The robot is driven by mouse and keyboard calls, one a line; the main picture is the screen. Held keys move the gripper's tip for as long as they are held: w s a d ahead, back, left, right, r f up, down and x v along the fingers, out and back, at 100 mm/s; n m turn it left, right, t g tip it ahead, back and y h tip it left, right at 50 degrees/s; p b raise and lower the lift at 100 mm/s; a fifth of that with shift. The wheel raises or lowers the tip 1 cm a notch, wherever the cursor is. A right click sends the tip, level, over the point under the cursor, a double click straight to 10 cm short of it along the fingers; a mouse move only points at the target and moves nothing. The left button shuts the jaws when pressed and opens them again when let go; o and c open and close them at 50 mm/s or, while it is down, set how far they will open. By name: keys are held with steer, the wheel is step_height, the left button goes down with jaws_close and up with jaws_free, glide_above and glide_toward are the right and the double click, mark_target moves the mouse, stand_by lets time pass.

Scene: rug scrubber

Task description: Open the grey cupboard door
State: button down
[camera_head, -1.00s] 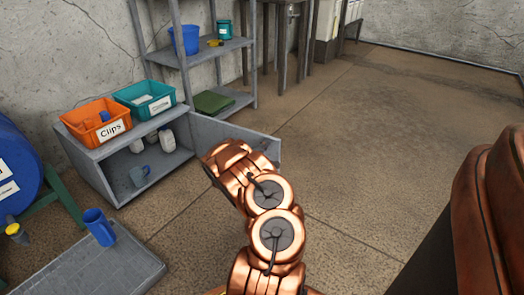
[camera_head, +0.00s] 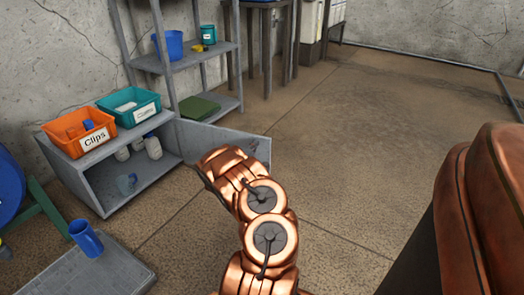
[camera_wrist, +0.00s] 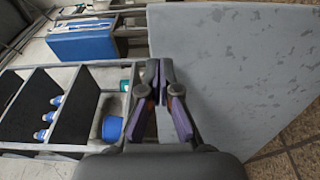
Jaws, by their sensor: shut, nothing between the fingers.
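The grey cupboard (camera_head: 95,190) stands low against the wall at left. Its grey door (camera_head: 225,138) is swung wide open to the right, and the inside of the cupboard shows. My gripper's fingers are hidden behind my copper arm in the head view. In the wrist view my gripper (camera_wrist: 160,72) is shut and empty. A large grey panel (camera_wrist: 235,75), which looks like the door, fills the right of that view, with the fingers over its left edge. I cannot tell whether they touch it.
An orange bin (camera_head: 78,132) labelled Clips and a teal bin (camera_head: 130,106) sit on the cupboard. The floor at right is clear.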

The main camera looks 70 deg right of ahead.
steer(key=s+a+p, duration=0.6)
steer(key=s, duration=0.3)
steer(key=shift+s, duration=0.35)
